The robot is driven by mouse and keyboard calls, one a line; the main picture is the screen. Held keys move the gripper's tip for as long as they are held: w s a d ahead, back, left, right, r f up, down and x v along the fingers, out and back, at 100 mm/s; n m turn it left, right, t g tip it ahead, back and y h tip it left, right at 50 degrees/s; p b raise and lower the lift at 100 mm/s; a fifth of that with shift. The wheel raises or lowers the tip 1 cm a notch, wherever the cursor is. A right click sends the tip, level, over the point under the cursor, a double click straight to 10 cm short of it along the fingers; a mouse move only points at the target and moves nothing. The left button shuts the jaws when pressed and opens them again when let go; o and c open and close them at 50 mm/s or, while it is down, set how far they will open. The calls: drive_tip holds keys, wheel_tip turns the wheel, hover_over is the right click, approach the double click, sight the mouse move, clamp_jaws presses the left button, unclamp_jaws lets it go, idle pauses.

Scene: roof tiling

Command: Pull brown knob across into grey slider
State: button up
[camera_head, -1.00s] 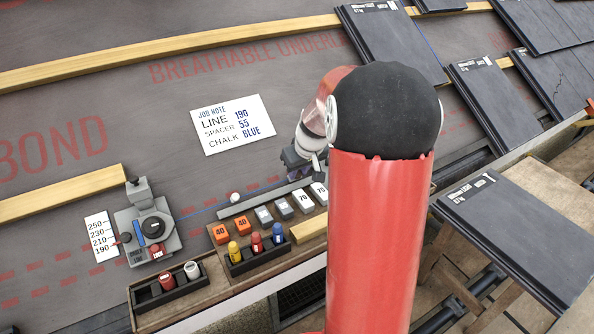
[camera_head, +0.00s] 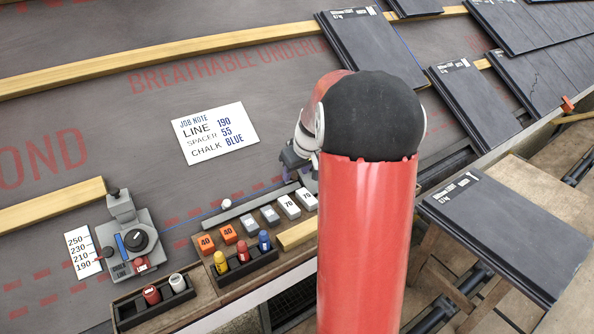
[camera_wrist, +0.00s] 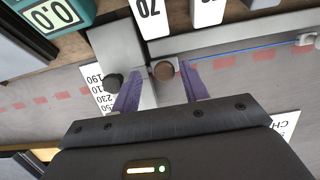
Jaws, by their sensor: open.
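In the wrist view a round brown knob (camera_wrist: 164,70) sits at the end of the grey rail, beside a pale grey slider plate (camera_wrist: 120,48) carrying a dark round knob (camera_wrist: 113,82). My gripper (camera_wrist: 160,88) is open. Its two purple fingers point toward the brown knob, one on each side with gaps; I cannot tell how deep they reach. The left finger overlaps the lower part of the grey plate in the picture. In the head view the brown knob and this slider are hidden behind my arm; only a little of my gripper's purple shows.
A scale card (camera_wrist: 98,88) is by the slider. A blue line runs right to a white peg (camera_wrist: 305,40). In the head view, orange and grey spacer blocks (camera_head: 207,243) line the rail (camera_head: 262,202); chalk bottles (camera_head: 243,249) and a line box (camera_head: 128,240) stand left.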

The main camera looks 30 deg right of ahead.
drive_tip(key=v, duration=0.7)
drive_tip(key=shift+r, duration=0.4)
drive_tip(key=shift+s, duration=0.1)
drive_tip(key=w+p+v, duration=0.1)
drive_tip(key=p+v, duration=0.1)
drive_tip(key=v, duration=0.8)
drive_tip(key=shift+w+r+p, duration=0.3)
drive_tip(key=shift+r+p, duration=0.05)
drive_tip(key=shift+r, duration=0.15)
drive_tip(key=s+a+f, duration=0.2)
drive_tip(key=s+a, duration=0.8)
drive_tip(key=s+a+f+t, duration=0.1)
drive_tip(key=s+a+f, duration=0.1)
drive_tip(key=s+a, duration=0.8)
drive_tip(key=shift+s+a+f, duration=0.2)
drive_tip(key=shift+s+a, duration=0.2)
drive_tip(key=shift+s, duration=0.1)
